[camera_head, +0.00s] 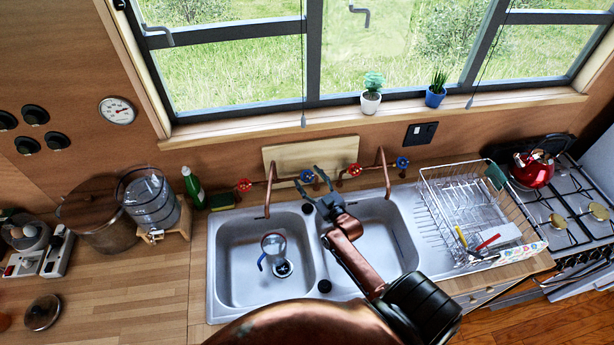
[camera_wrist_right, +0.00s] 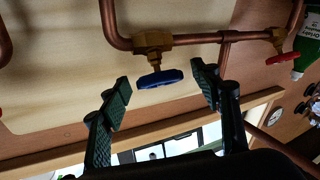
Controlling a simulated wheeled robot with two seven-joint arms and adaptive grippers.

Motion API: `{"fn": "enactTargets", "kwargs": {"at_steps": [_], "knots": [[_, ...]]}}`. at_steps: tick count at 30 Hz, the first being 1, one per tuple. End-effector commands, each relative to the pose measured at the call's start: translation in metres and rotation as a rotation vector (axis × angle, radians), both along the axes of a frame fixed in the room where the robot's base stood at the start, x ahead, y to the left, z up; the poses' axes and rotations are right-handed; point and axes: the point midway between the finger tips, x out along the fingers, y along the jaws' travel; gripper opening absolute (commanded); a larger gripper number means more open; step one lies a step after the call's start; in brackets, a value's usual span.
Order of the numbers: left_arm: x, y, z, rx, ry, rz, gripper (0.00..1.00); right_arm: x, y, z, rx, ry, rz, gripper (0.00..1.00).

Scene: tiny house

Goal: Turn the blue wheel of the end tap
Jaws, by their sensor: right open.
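Two copper taps stand behind the double sink. The left tap (camera_head: 269,190) has a red wheel (camera_head: 244,185) and a blue wheel (camera_head: 307,175). The right tap (camera_head: 384,170) has a red wheel (camera_head: 353,170) and a blue wheel (camera_head: 402,162). My right gripper (camera_head: 309,179) is open and empty at the left tap's blue wheel. In the right wrist view, this blue wheel (camera_wrist_right: 160,78) lies between the open fingertips, with a gap on each side. I see no contact. My left gripper is not in view.
The steel sink (camera_head: 231,293) lies below my right arm, with a clear jug-like item (camera_head: 273,245) in its left basin. A dish rack (camera_head: 440,205) stands right. A green bottle (camera_head: 193,187) and glass jar (camera_head: 150,200) stand left. A board (camera_head: 285,155) leans behind the taps.

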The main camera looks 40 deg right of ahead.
Motion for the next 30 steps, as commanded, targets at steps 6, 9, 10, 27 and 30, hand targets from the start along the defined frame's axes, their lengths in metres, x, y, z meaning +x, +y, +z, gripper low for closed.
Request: {"fn": "enactTargets", "kwargs": {"at_steps": [6,9,10,27,30], "knots": [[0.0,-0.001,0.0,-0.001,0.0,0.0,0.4,-0.046,0.005,-0.004,0.001,0.003,-0.001,0.58],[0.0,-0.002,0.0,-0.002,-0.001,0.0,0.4,-0.066,0.008,-0.004,0.001,0.003,-0.001,0.58],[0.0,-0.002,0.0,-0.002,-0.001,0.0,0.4,-0.072,0.008,-0.005,0.0,0.003,-0.001,0.58],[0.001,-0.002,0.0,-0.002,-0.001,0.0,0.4,-0.105,0.012,-0.005,0.001,-0.001,-0.001,0.58],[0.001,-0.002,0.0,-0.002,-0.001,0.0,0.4,-0.105,0.012,-0.005,0.001,-0.001,-0.001,0.58]]}}
